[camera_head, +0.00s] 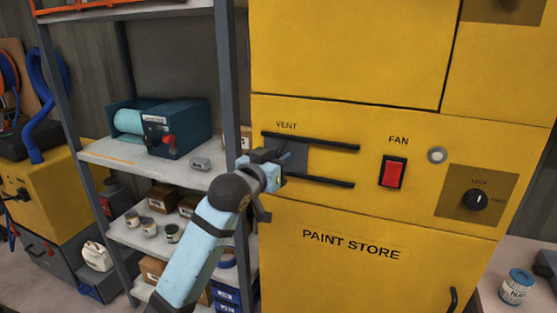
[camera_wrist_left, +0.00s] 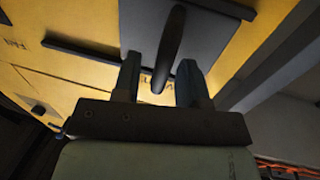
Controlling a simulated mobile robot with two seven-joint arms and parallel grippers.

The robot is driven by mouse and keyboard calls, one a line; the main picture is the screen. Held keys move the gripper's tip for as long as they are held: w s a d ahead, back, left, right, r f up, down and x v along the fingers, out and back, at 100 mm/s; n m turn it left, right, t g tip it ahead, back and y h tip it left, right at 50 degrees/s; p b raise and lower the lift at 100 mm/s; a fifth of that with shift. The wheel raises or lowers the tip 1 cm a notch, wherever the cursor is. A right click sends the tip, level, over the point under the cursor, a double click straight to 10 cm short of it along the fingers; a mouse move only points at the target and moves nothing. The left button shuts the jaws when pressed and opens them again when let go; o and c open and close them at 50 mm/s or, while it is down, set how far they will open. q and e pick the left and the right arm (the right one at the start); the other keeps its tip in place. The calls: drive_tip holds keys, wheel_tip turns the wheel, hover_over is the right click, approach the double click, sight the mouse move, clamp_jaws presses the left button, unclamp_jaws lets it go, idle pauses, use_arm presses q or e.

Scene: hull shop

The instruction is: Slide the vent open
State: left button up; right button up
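The vent is a dark sliding plate (camera_head: 298,157) between two black rails on the yellow paint store cabinet, under the word VENT. The plate is at the left end of the rails. In the left wrist view the plate (camera_wrist_left: 212,38) carries a dark upright handle (camera_wrist_left: 170,48). My left gripper (camera_head: 279,161) is at the plate's left part and hides some of it. In the left wrist view my left gripper's fingers (camera_wrist_left: 160,72) are apart, one on each side of the handle's lower end, with gaps visible. My right gripper is in neither view.
Right of the vent are a red FAN switch (camera_head: 393,172), a round light button (camera_head: 437,155) and a black lock knob (camera_head: 475,200). A metal shelf (camera_head: 150,160) with a blue machine (camera_head: 160,125) stands at left. The cabinet face right of the plate between the rails is clear.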

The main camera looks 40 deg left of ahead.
use_arm(q)
drive_tip(key=shift+w, duration=0.1)
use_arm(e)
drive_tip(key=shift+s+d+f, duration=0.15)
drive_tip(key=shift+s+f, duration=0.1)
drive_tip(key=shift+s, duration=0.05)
